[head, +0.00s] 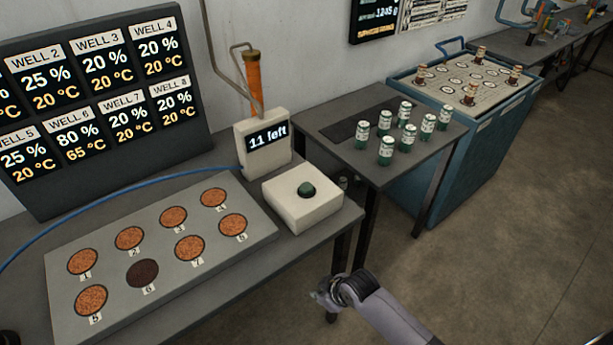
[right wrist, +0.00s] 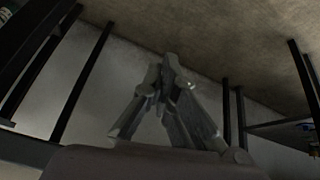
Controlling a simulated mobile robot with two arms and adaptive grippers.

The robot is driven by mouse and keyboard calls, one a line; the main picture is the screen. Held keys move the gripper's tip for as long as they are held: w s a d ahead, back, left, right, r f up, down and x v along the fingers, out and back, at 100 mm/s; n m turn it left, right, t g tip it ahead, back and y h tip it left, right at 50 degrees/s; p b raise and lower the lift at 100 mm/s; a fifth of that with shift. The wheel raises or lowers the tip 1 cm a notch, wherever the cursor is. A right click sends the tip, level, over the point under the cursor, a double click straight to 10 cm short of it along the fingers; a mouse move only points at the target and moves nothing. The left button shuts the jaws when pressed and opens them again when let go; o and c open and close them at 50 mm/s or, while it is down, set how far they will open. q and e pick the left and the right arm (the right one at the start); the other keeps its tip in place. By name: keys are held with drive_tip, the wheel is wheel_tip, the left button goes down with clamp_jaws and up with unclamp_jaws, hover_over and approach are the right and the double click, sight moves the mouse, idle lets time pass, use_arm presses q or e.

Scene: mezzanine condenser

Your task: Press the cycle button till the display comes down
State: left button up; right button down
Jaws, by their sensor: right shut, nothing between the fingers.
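The cycle button (head: 306,190) is a dark green dome on a cream box (head: 301,205) at the right end of the bench.
A grey plate with numbered wells (head: 160,262) lies left of the button box; well 6 (head: 142,273) is darker. A large well board (head: 95,100) stands behind. A side table (head: 330,120) holds several green-and-white cans (head: 387,150). A blue hose (head: 130,189) crosses the bench.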

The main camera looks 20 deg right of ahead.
drive_tip(key=w+a+r+n+y+p, duration=0.1)
drive_tip(key=w+a+r+n+p, duration=0.15)
drive_tip(key=r, duration=0.65)
drive_tip(key=w+a+r+n+y+p, duration=0.15)
drive_tip(key=w+r, duration=0.25)
drive_tip(key=r, duration=0.5)
drive_tip(key=w+r+n, duration=0.1)
drive_tip(key=w+r, duration=0.1)
drive_tip(key=w, duration=0.1)
drive_tip(key=w+d+r+n+t, duration=0.1)
drive_tip(key=w+r, duration=0.2)
drive_tip(key=w+d+r+n, duration=0.1)
drive_tip(key=w+r, duration=0.1)
drive_tip(key=w, duration=0.1)
drive_tip(key=shift+d+r+t+b, duration=0.15)
drive_tip(key=shift+r+t+b, duration=0.1)
drive_tip(key=shift+t+b, duration=0.15)
drive_tip(key=w+d+r+n+t, duration=0.1)
drive_tip(key=w+d+r, duration=0.3)
drive_tip(key=w+r, duration=0.2)
drive_tip(key=shift+w+r, duration=0.3)
drive_tip(key=shift+r, duration=0.2)
drive_tip(key=shift+d+f, duration=0.1)
drive_tip(key=b, duration=0.6)
hover_over(305, 188)
wheel_tip(305, 188, down, 7)
drive_tip(key=shift+f, duration=0.1)
drive_tip(key=shift+f+b, duration=0.5)
drive_tip(key=shift+f, duration=0.25)
